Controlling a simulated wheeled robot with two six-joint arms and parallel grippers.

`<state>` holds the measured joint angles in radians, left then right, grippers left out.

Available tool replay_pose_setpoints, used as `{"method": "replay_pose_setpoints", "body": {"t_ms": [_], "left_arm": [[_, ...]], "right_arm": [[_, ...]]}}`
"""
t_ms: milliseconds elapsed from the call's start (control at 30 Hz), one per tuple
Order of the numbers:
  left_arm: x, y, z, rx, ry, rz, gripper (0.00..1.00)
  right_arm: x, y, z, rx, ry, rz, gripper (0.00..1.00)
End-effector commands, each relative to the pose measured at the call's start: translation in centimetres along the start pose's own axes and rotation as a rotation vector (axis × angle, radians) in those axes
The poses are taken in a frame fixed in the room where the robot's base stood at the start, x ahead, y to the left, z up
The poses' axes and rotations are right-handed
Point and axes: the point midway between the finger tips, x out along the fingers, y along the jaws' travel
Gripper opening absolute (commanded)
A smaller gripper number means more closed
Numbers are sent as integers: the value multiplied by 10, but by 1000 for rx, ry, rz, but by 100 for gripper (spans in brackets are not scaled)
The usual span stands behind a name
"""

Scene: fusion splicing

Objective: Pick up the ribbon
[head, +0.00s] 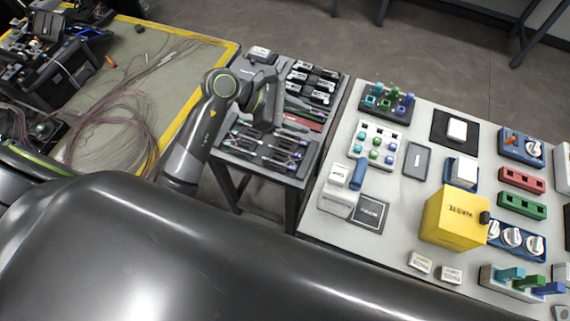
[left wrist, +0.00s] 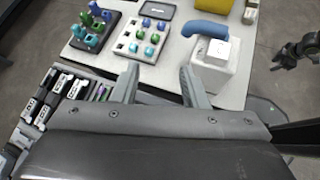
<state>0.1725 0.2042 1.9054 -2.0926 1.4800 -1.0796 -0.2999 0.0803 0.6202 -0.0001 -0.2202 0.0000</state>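My left gripper (head: 262,118) is over the small grey table in the head view. In the left wrist view its two fingers (left wrist: 160,88) stand apart with nothing between them, so it is open and empty. I cannot single out a ribbon for certain. Thin loose strands (head: 120,105) lie coiled on the mat at the left in the head view. Several slim dark pieces (head: 268,148) lie in rows on the small table below the gripper; they are too small to identify.
A white table (head: 335,225) at the right carries a yellow waste box (head: 455,217), a white device with a blue handle (left wrist: 215,55), and colored blocks (left wrist: 140,42). Black labelled pieces (head: 312,82) lie at the small table's back.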

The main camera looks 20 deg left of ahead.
Motion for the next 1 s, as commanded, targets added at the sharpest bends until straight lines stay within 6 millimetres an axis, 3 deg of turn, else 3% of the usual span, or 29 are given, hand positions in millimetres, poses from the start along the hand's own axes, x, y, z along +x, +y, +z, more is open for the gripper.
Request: {"method": "replay_pose_setpoints", "body": {"t_ms": [200, 467, 867, 1000], "left_arm": [[-14, -4, -56, 120, 362, -201, 40], [-32, -8, -82, 142, 542, -321, 40], [9, -22, -112, 141, 545, -326, 40], [32, -30, -127, 140, 544, -328, 40]], "right_arm": [[0, -1, 0, 1, -1, -1, 36], [2, -1, 1, 1, -1, -1, 36], [44, -5, 6, 1, -1, -1, 36], [59, -6, 7, 1, -1, -1, 36]]}}
